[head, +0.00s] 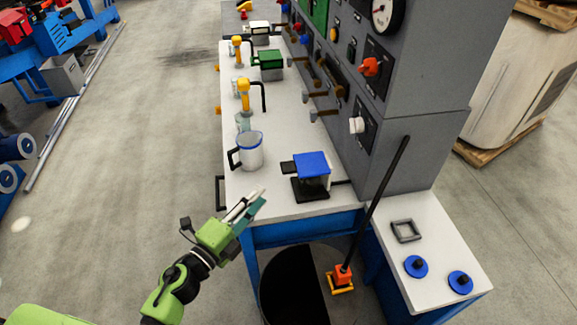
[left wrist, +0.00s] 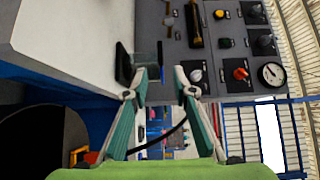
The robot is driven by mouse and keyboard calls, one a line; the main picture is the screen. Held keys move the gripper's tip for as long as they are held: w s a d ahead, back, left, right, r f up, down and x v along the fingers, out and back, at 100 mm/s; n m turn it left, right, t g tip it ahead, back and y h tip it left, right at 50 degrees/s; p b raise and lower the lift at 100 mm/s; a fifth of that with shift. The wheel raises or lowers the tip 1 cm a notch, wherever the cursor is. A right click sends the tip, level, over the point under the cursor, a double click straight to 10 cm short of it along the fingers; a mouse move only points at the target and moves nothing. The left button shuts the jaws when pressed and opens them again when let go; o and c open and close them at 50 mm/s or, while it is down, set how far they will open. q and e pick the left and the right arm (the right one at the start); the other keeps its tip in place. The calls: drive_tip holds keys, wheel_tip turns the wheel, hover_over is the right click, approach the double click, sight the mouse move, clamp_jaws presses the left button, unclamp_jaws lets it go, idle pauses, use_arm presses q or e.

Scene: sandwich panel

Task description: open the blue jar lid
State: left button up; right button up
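The jar with the blue lid (head: 312,163) stands on a black base near the front end of the white counter in the head view. The lid looks closed, and a black handle sticks out to its left. My left gripper (head: 255,203) is in front and to the left of the jar, apart from it, above the counter's front corner. In the left wrist view my left gripper (left wrist: 160,85) has its fingers spread with nothing between them. A black part of the jar (left wrist: 125,62) and a thin blue edge show just beyond the fingertips. My right gripper is not in view.
A white pitcher with a blue rim (head: 249,150) stands left of the jar. The grey panel (head: 400,110) with knobs and levers rises at the right. A black pole (head: 375,205) leans at the front. A green-lidded jar (head: 270,62) is farther back.

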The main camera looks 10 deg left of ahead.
sight(287, 166)
use_arm(q)
drive_tip(key=p+x, duration=0.1)
drive_tip(key=x, duration=1.2)
drive_tip(key=shift+w+d, duration=0.25)
drive_tip(key=shift+w, duration=0.05)
drive_tip(key=shift+r, duration=0.1)
clamp_jaws()
